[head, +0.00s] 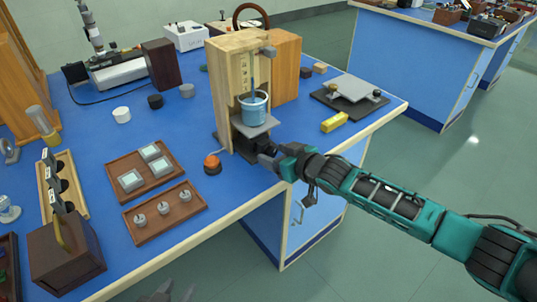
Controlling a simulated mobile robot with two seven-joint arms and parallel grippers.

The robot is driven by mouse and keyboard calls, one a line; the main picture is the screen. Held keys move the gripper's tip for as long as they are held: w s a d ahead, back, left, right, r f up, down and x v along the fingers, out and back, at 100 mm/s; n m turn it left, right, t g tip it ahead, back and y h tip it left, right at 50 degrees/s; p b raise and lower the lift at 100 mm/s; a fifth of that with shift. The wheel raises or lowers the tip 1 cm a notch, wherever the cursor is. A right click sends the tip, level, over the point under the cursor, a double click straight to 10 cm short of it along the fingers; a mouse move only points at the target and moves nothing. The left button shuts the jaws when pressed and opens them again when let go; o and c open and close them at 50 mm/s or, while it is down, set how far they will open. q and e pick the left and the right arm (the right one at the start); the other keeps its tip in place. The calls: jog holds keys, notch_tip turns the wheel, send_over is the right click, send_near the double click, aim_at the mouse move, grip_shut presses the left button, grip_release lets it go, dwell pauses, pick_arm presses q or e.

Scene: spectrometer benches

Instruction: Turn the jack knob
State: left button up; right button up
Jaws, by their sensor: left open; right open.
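A small jack with a grey top plate (268,128) stands in the wooden frame (224,80) near the bench's front edge. A blue beaker (254,110) sits on the plate. The jack's dark lower part (252,140) shows below it. I cannot make out the jack knob; my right gripper covers that area. My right gripper (268,158) is open, with its fingertips close in front of the jack; I cannot tell whether they touch it. My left gripper (177,292) is open and empty at the bottom edge, below the bench front and only partly in view.
An orange-topped black knob or button (212,162) stands just left of the frame. Brown trays with glass squares (109,172) and metal pieces (127,220) lie further left. A yellow block (334,122) and a black base with a grey plate (374,102) are at right.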

jog(key=shift+w+a+f, duration=0.15)
jog(key=shift+w+a, duration=0.05)
jog(key=shift+w, duration=0.1)
pick_arm(q)
jog(key=shift+w+a+f, duration=0.1)
jog(key=shift+a+f, duration=0.1)
jog(key=shift+f, duration=0.05)
pick_arm(e)
jog(key=shift+s, duration=0.1)
jog(key=shift+c, duration=0.4)
jog(key=c, duration=1)
pick_arm(q)
jog(key=shift+s+d, duration=0.1)
jog(key=shift+s, duration=0.1)
pick_arm(e)
jog(key=shift+o, duration=0.2)
